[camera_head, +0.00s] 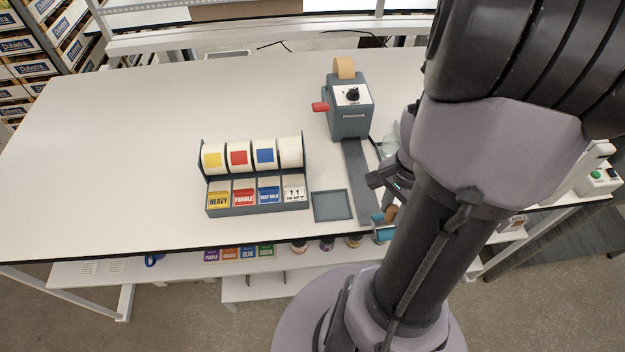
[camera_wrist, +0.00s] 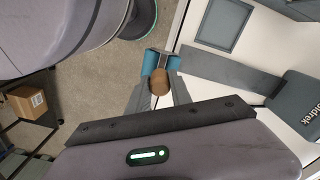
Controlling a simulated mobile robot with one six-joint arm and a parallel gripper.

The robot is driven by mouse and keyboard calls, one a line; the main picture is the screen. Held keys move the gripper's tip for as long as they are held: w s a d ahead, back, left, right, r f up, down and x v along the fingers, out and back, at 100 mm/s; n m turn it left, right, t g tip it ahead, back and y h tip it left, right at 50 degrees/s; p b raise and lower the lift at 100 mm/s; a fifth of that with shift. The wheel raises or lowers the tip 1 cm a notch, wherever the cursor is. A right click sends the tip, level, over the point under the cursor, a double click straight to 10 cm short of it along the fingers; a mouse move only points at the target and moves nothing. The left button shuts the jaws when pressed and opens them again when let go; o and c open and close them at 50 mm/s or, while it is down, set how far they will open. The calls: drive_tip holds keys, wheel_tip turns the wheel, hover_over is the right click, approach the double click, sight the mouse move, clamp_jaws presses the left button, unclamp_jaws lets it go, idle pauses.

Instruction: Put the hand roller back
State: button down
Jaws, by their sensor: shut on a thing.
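The hand roller (camera_head: 382,236) has teal parts and a brown handle, and is at the table's front edge, right of the strip under the tape machine. In the wrist view the roller (camera_wrist: 149,61) shows its teal sides, with the brown handle toward my fingers. My gripper (camera_head: 386,196) is shut on the roller's handle. In the wrist view my gripper (camera_wrist: 160,98) has one finger on each side of the handle. A shallow square grey tray (camera_head: 332,205) lies empty left of the strip; the tray (camera_wrist: 223,24) also shows in the wrist view. My arm partly hides the roller's surroundings.
A grey tape machine (camera_head: 348,118) with a red lever stands behind, its long flat strip (camera_head: 358,178) running toward the front edge. A label dispenser (camera_head: 256,205) with several rolls stands left of the tray. The table's left side (camera_head: 110,150) is clear. Jars sit on the lower shelf.

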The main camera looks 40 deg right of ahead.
drive_tip(key=w+a+f, duration=0.1)
drive_tip(key=w, duration=0.4)
drive_tip(key=w+a+f+b, duration=0.1)
drive_tip(key=w+f, duration=0.1)
drive_tip(key=w, duration=0.3)
drive_tip(key=w+a+f+b, duration=0.1)
drive_tip(key=w+f, duration=0.1)
drive_tip(key=w, duration=0.3)
drive_tip(key=shift+w+a, duration=0.1)
drive_tip(key=shift+a, duration=0.2)
drive_tip(key=shift+r, duration=0.1)
drive_tip(key=shift+f, duration=0.2)
drive_tip(key=c, duration=1.2)
unclamp_jaws()
drive_tip(key=shift+o, duration=0.2)
drive_tip(key=shift+r, duration=0.1)
